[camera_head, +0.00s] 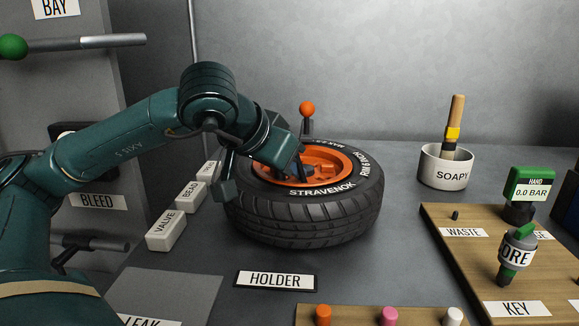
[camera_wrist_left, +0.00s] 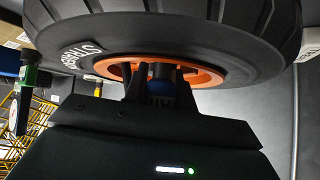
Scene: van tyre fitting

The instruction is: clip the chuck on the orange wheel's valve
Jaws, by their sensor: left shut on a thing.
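The orange wheel (camera_head: 325,163) has a black tyre (camera_head: 300,225) marked STRAVENOK and lies flat on the bench. Its orange rim also shows in the left wrist view (camera_wrist_left: 205,76), with the tyre above it. My left gripper (camera_head: 299,172) reaches over the tyre's left side to the rim. In the left wrist view its fingers (camera_wrist_left: 158,84) are shut on a dark bluish piece with faint pale lettering, which looks like the chuck (camera_wrist_left: 160,84). The valve, and whether the chuck touches it, cannot be made out. My right gripper is not in view.
An orange-knobbed post (camera_head: 307,110) stands behind the wheel. White VALVE (camera_head: 167,228) and BEAD blocks line the left. A SOAPY pot (camera_head: 445,168) with a brush, a wooden board (camera_head: 440,215) and a green gauge (camera_head: 530,185) stand right. A HOLDER plate (camera_head: 275,280) lies in front.

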